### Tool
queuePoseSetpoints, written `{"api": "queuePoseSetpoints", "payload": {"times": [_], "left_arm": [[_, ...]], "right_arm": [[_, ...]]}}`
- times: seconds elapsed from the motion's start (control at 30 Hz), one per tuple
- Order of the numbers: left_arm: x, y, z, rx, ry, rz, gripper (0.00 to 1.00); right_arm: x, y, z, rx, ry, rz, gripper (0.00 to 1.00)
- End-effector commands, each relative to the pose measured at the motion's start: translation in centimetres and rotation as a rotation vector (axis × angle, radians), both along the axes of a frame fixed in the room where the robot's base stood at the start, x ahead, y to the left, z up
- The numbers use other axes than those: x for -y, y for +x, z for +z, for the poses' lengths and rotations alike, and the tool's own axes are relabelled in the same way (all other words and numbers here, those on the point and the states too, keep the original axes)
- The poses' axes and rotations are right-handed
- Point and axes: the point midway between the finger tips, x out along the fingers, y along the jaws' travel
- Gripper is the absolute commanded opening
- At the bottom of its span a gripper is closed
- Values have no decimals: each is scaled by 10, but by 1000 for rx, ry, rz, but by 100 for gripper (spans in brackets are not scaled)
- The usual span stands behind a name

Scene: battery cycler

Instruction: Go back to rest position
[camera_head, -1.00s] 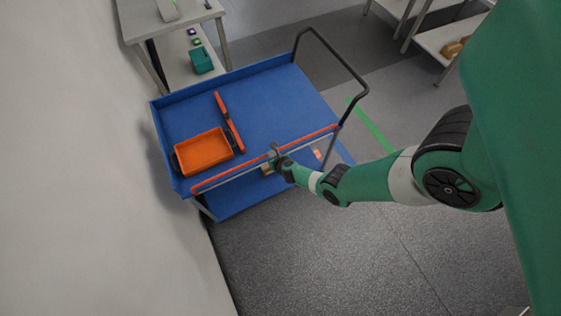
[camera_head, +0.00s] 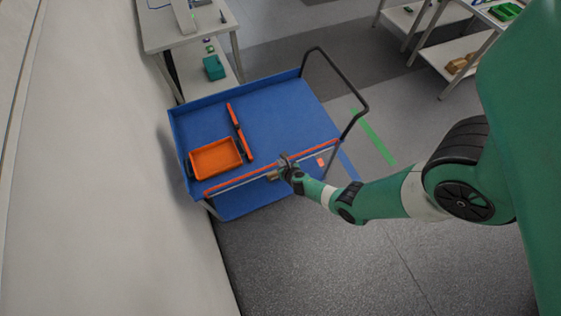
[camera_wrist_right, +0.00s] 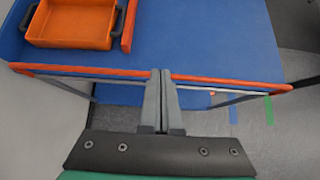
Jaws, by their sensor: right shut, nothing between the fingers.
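My right gripper (camera_head: 285,160) is shut and empty. In the head view it appears at the near edge of the blue cart (camera_head: 290,105), over the cart's orange-red front rail (camera_head: 235,178). In the right wrist view its two fingers (camera_wrist_right: 161,76) lie together, with their tips overlapping the rail in the picture. I cannot tell whether they touch it. My left gripper is not in view.
A black push handle (camera_head: 340,75) rises at the right. A pale wall (camera_head: 100,190) stands left. Grey floor (camera_head: 310,260) in front is open.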

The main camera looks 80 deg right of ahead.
Motion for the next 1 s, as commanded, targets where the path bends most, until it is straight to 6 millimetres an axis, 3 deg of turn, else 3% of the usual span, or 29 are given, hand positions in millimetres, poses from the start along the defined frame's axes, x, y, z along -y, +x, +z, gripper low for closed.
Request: {"api": "queuePoseSetpoints", "payload": {"times": [0.47,0.57,0.67,0.77,0.9,1.0], "left_arm": [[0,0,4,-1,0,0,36],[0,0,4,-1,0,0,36],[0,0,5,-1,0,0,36],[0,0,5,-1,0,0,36],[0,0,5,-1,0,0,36],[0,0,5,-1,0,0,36]], "right_arm": [[0,0,5,-1,0,1,0],[-6,8,6,2,-2,24,0],[-9,44,23,38,-25,79,0],[-10,102,64,127,-75,143,0],[-17,191,153,337,-130,198,0],[-30,243,226,512,-137,210,0]]}}
